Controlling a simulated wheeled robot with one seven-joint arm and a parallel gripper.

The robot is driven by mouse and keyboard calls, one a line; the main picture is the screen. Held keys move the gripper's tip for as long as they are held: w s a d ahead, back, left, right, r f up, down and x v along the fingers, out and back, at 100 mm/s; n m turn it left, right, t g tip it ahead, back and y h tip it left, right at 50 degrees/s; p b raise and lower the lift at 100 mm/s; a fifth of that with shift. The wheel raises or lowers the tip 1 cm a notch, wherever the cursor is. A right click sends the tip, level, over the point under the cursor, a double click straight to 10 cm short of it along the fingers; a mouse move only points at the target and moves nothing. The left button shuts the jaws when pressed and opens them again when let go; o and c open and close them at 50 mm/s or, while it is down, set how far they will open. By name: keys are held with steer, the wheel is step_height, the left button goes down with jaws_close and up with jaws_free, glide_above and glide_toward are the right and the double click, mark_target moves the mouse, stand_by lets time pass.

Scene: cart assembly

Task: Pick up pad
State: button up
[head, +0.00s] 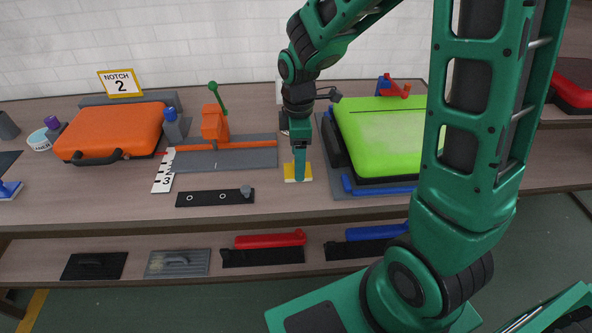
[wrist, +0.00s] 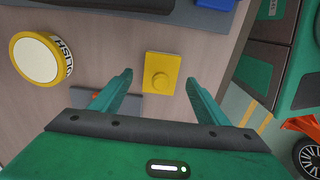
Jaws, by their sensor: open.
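In the head view the pad (head: 289,174) sits near the bench's front edge. My gripper (head: 300,176) points down over it there and hides its middle. I cannot tell the exact height of the fingertips above the pad.
A yellow-rimmed tin (wrist: 35,60) stands left of the pad in the wrist view. A green case (head: 385,130) is to the right in the head view. A black strip (head: 213,198) and an orange clamp fixture (head: 214,124) lie left. A lower shelf (head: 140,292) holds several tools.

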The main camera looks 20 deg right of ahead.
steer(key=shift+f, duration=1.3)
steer(key=c, duration=1.2)
steer(key=shift+r, duration=0.1)
steer(key=shift+c, duration=0.2)
steer(key=shift+r, duration=0.5)
step_height(320, 180, up, 3)
steer(key=shift+w+f, duration=0.1)
steer(key=s+a+r, duration=0.6)
steer(key=a+r, duration=0.1)
steer(key=a, duration=0.3)
steer(key=shift+s, duration=0.1)
steer(key=o, duration=0.5)
steer(key=c, duration=0.3)
